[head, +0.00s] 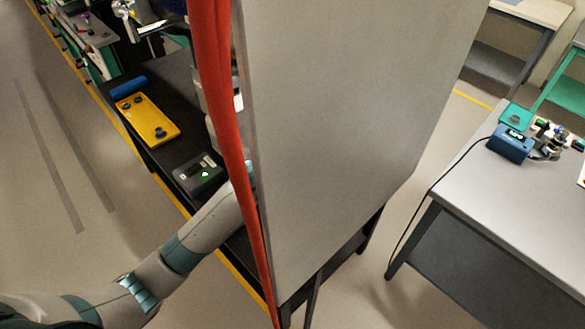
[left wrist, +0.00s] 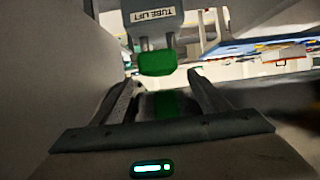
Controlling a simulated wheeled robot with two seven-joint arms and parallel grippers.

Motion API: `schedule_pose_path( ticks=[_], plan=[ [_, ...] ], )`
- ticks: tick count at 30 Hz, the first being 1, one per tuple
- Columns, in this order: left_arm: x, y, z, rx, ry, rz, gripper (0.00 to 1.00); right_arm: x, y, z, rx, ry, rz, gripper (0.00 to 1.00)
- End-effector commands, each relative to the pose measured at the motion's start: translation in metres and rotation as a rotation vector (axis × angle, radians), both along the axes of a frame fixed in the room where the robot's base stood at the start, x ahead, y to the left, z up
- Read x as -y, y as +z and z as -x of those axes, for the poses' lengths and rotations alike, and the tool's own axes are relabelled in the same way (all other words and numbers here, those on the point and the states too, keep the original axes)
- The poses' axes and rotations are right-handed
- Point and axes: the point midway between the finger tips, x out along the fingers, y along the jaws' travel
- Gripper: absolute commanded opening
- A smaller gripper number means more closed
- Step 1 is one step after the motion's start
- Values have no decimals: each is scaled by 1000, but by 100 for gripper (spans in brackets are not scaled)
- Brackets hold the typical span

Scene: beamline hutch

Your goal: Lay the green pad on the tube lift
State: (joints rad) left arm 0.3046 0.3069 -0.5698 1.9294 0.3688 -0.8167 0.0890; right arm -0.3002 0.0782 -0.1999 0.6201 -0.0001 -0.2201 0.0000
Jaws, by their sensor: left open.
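In the left wrist view, a grey block labelled TUBE LIFT (left wrist: 155,15) stands ahead, its label upside down in the picture. A bright green block (left wrist: 157,63) shows right below it by two short posts; it may be the green pad, but I cannot tell whether it is fixed there. My left gripper (left wrist: 163,77) is open, its fingers pointing towards the green block. A darker green patch (left wrist: 166,103) shows between the fingers; I cannot tell what it is. In the head view, a grey panel hides the left gripper and the tube lift. My right gripper is out of view.
In the head view, a tall grey panel (head: 350,110) and a red hose (head: 217,120) stand close to my left arm. A dark bench holds a yellow box (head: 147,118) and a grey box with a green light (head: 199,174). A table (head: 500,205) stands right.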

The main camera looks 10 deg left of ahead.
Motion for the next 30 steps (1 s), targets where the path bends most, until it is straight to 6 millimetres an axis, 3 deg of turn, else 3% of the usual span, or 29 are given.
schedule_pose_path(
  ticks=[18, 30],
  plan=[
    [-58, 39, 79, 2, 0, 0, 69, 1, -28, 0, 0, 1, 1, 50],
    [-65, 47, 90, 2, 0, 1, 69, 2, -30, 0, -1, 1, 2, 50]
  ],
)
